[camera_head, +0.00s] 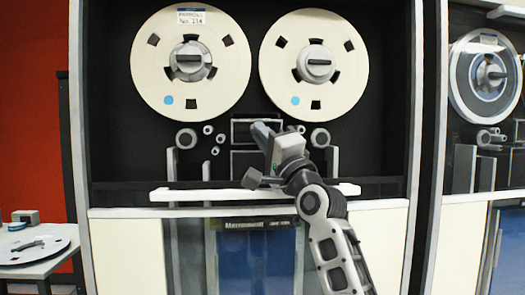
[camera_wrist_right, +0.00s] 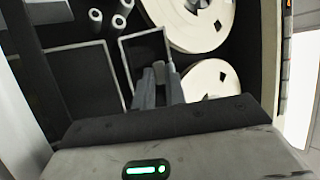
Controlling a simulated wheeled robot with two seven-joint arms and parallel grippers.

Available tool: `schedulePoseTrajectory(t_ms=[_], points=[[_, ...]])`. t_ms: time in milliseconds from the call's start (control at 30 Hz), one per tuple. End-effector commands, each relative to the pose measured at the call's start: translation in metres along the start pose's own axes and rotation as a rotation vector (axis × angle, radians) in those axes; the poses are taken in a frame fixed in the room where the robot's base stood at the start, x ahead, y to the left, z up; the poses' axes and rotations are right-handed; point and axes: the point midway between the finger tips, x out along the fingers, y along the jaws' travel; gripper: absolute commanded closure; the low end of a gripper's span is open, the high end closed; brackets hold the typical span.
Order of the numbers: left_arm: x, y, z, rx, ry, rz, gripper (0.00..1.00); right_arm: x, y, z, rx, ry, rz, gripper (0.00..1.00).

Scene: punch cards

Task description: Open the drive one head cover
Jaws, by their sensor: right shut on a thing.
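The tape drive (camera_head: 401,110) stands in front of me with two cream reels at its top. Its head cover (camera_head: 240,131) is a small dark panel with a pale outline, below and between the reels; it also shows in the right wrist view (camera_wrist_right: 133,52). My right gripper (camera_head: 263,131) reaches up from the lower right and is shut on the head cover, its fingers hiding part of it. In the right wrist view the fingers (camera_wrist_right: 156,84) lie close together over the cover. I cannot tell how far the cover is swung. My left gripper is not in view.
The left reel (camera_head: 150,75) and right reel (camera_head: 345,80) are just above the gripper. Rollers (camera_head: 186,139) flank the cover. A white ledge (camera_head: 190,195) crosses below, behind my arm. Another drive (camera_head: 465,190) stands right; a table (camera_head: 45,267) with a reel stands left.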

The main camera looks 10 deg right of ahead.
Motion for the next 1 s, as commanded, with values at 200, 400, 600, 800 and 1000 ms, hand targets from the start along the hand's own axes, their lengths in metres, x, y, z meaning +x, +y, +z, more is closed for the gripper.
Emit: schedulePoseTrajectory(t_ms=[200,400,600,800,1000], points=[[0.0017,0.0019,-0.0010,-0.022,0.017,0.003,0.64,-0.0017,0.0026,0.0005,-0.013,-0.001,-0.027,1.00],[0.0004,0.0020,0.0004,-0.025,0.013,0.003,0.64,-0.0011,0.0017,0.0004,-0.013,-0.001,-0.029,1.00],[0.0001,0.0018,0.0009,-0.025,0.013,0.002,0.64,-0.0011,0.0015,0.0004,-0.013,-0.001,-0.029,0.73],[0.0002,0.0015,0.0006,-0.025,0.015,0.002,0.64,-0.0011,0.0013,0.0005,-0.013,-0.001,-0.029,0.65],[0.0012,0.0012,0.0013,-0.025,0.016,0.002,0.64,-0.0058,0.0023,0.0008,-0.012,-0.001,-0.029,0.65]])
